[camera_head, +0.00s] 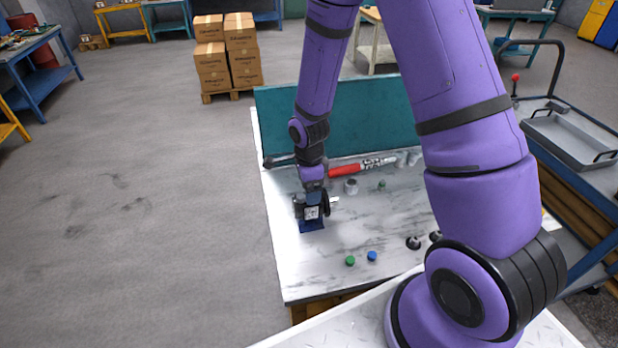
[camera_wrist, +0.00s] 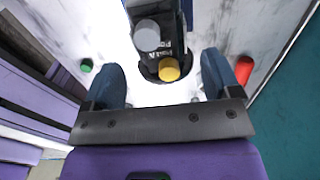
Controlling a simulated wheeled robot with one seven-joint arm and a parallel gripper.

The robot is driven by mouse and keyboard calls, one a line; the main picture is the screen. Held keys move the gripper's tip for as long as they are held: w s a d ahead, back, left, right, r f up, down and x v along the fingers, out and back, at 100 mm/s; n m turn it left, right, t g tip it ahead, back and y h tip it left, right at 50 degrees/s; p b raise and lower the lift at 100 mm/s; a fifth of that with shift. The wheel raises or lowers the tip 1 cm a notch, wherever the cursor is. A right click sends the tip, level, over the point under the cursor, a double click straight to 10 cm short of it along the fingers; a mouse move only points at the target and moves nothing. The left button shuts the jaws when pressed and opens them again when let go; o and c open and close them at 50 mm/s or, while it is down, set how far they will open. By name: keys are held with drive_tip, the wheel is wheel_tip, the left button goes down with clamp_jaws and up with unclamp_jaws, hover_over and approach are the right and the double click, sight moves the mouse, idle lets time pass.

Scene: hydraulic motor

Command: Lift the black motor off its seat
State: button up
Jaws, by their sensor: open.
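The black motor (camera_wrist: 178,40) is in the upper middle of the wrist view, with a grey round cap and a yellow round cap on it and pale lettering on its side. My gripper (camera_wrist: 162,68) is open, with one dark blue finger on each side of the motor's near end and visible gaps between. In the head view my gripper (camera_head: 314,192) points down over the motor (camera_head: 312,213), which it partly covers. A dark blue seat (camera_head: 311,226) shows below the motor on the white table. Contact between motor and seat is hard to make out.
On the white table (camera_head: 300,270) are a green cap (camera_head: 350,261), a blue cap (camera_head: 372,256), dark round parts (camera_head: 413,243), a grey cup (camera_head: 351,187) and a red cylinder (camera_head: 345,171). A teal panel (camera_head: 375,115) stands behind. The table's front left is clear.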

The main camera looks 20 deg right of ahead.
sight(304, 211)
drive_tip(key=shift+f, duration=3.1)
drive_tip(key=shift+c, duration=0.5)
drive_tip(key=c, duration=1.3)
drive_tip(key=shift+r, duration=0.2)
drive_tip(key=shift+r, duration=1.35)
